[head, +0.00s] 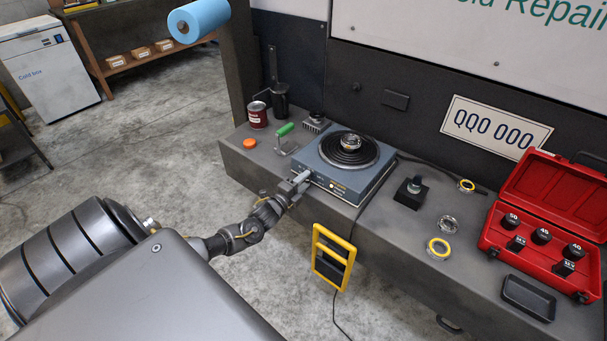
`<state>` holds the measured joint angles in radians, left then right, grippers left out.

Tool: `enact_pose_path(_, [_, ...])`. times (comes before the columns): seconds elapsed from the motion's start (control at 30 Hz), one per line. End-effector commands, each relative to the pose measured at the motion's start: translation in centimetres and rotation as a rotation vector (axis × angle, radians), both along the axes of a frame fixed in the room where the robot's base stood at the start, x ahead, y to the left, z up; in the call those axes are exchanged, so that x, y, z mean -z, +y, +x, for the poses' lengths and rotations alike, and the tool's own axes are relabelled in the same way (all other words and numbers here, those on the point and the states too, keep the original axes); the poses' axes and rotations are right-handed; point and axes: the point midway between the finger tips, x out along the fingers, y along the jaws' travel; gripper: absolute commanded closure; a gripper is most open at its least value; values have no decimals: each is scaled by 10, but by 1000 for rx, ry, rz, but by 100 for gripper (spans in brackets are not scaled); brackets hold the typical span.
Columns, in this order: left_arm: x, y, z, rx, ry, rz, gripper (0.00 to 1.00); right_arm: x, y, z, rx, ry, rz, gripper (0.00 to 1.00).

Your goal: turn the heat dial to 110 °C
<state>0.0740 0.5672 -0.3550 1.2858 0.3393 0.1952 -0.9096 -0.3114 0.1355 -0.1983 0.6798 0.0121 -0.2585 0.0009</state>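A blue-grey hot plate (367,186) with a black coil on top stands near the front edge of the workbench. A metal bearing-like ring part (350,142) sits on the middle of the coil. Small controls show on the hot plate's front face; the heat dial and its setting are too small to read, and the dial seems hidden by my gripper. My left gripper (302,179) is at the left end of that front face, at or very close to it. Its fingers are too small to tell open from shut. My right gripper is out of view.
A red socket case (540,185), a black tray (528,298), ring parts (438,248) and a black block (411,193) lie to the right. A green-handled tool (285,129), orange cap (249,143) and red can (257,115) stand left. A yellow-framed device (332,257) hangs at the bench front.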

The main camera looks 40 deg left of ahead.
Motion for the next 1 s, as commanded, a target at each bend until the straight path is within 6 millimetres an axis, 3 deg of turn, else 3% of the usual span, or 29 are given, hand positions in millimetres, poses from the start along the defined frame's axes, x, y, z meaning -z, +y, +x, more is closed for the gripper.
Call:
enact_pose_path(0.6, [1,-2,-99,0,3,0,62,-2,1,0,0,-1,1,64])
enact_pose_path(1.0, [0,-1,-107,-1,1,1,62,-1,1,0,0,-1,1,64])
